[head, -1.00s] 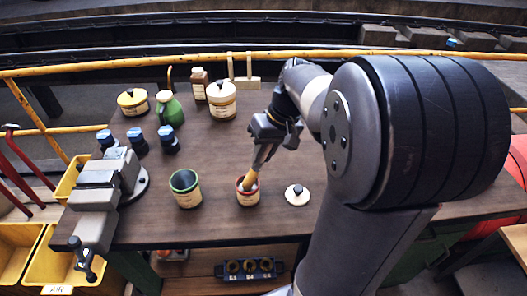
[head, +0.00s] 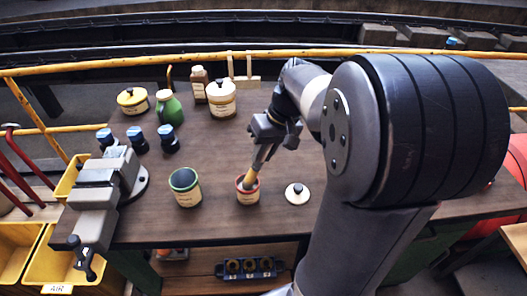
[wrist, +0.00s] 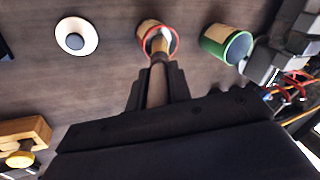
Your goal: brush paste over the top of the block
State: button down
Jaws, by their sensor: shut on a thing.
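My gripper (head: 262,158) is shut on a brush (head: 252,177) with a wooden handle. The brush points down into a small pot (head: 247,196) with a red rim and a pale label. The wrist view shows the brush (wrist: 158,52) reaching into the mouth of the red-rimmed pot (wrist: 148,29); its tip is hard to make out. A white lid with a dark knob (head: 297,194) lies right of the pot. A dark block (head: 249,277) with several round openings sits on the lower shelf; I cannot tell whether it is the task's block.
A green-rimmed pot (head: 186,194) stands left of the red-rimmed one. A vise (head: 103,190) is at the bench's left edge. Blue-capped items (head: 168,140), a green jug (head: 170,108) and a cream jar (head: 221,100) stand behind. The middle of the bench (head: 215,150) is clear.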

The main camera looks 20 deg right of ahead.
dwell(0.3)
notch_tip(320, 180, up, 7)
jog(key=p, duration=0.6)
jog(key=shift+f, duration=0.1)
dwell(0.8)
